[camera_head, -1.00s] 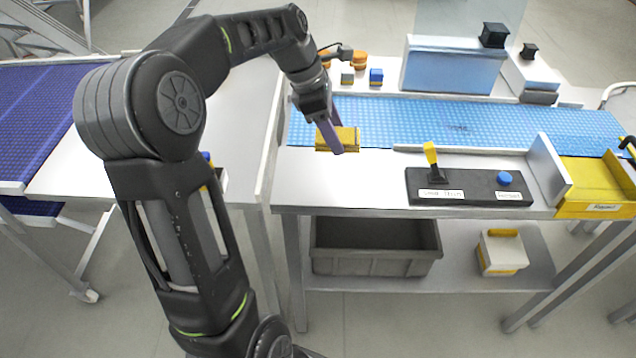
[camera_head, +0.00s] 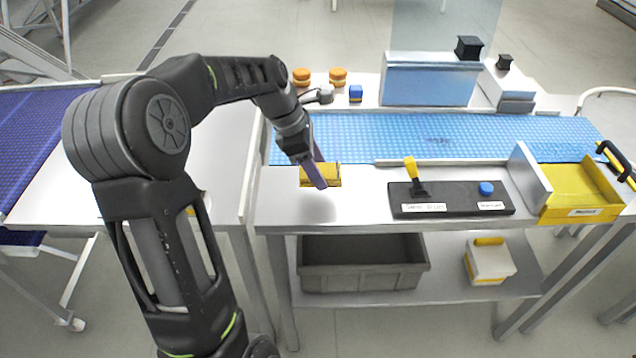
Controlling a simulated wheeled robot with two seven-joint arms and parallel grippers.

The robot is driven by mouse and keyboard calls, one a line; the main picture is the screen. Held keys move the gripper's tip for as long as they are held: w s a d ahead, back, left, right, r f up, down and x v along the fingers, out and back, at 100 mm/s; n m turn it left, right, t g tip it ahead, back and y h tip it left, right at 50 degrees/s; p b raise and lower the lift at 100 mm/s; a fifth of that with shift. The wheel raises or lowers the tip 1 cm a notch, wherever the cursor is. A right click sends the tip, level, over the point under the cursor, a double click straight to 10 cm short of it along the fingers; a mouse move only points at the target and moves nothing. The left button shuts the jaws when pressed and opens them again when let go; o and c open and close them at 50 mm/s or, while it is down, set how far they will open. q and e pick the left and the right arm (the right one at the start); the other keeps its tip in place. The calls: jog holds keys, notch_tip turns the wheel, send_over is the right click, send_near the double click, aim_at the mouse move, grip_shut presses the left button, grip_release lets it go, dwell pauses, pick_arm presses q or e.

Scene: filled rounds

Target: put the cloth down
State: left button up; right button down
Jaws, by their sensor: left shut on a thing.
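The yellow cloth (camera_head: 333,178) is in the jaws of my left gripper (camera_head: 319,174), whose purple fingers are shut on it. The cloth is over the white worktop (camera_head: 350,206), at the near edge of the blue belt's left end. A soft shadow lies on the worktop just below it, so it looks a little above the surface. The fingers hide part of the cloth. My right gripper is not in view.
A black control panel (camera_head: 450,208) with a yellow lever (camera_head: 411,170) and blue button stands to the right. The blue belt (camera_head: 400,135) runs behind. A yellow tray (camera_head: 580,190) is at the far right. A grey bin (camera_head: 363,278) sits on the lower shelf.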

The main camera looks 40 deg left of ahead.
aim_at(318, 194)
pick_arm(q)
jog(key=shift+f, duration=2.5)
jog(key=shift+f, duration=0.2)
jog(key=o, duration=1.3)
jog(key=shift+r, duration=0.1)
jog(key=v, duration=1.2)
jog(key=shift+r, duration=0.1)
jog(key=shift+s+d, duration=0.1)
